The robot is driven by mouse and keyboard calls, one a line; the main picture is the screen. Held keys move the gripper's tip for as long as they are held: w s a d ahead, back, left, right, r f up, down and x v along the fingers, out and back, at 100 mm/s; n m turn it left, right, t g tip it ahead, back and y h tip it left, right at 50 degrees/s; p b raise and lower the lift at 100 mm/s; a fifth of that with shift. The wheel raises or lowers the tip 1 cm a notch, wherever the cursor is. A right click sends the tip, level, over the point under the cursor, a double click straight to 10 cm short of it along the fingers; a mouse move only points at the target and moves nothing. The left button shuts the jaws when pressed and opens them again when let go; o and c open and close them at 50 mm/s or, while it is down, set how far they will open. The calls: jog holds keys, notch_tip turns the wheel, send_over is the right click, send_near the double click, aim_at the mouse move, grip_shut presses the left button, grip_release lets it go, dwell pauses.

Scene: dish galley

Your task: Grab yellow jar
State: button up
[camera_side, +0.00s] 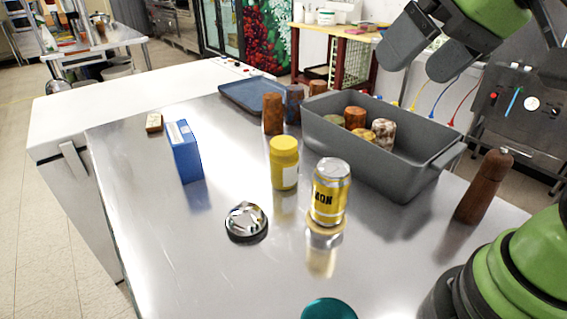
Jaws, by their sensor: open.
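The yellow jar (284,164) stands upright near the middle of the steel table, with a yellow lid and a pale label on its side. It is in front of the grey bin and just behind and left of a yellow and silver can. My gripper (418,62) is at the upper right, raised above the bin's far side, well apart from the jar. Its dark fingers are spread and nothing shows between them. No part of the jar's front is covered.
The can (330,192) stands close to the jar. A grey bin (425,167) holds several cylindrical items. A blue box (184,151), a silver bell-like dome (246,221), brown cylinders (273,113), a blue tray (240,92) and a wooden mill (484,187) stand around. The front left table is clear.

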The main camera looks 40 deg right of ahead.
jog(key=w+f+n, duration=0.1)
jog(key=w+n, duration=0.1)
jog(key=w, duration=0.5)
jog(key=n+g, duration=0.2)
jog(key=n, duration=0.1)
send_near(284, 142)
jog(key=shift+n+h, duration=0.3)
jog(key=shift+n, duration=0.1)
jog(key=x, duration=0.2)
jog(key=a+x, duration=0.1)
jog(key=x, duration=0.1)
jog(key=shift+w, duration=0.2)
jog(key=x, duration=0.6)
jog(key=shift+s+d, duration=0.15)
jog(key=shift+d, duration=0.05)
jog(key=c, duration=1.6)
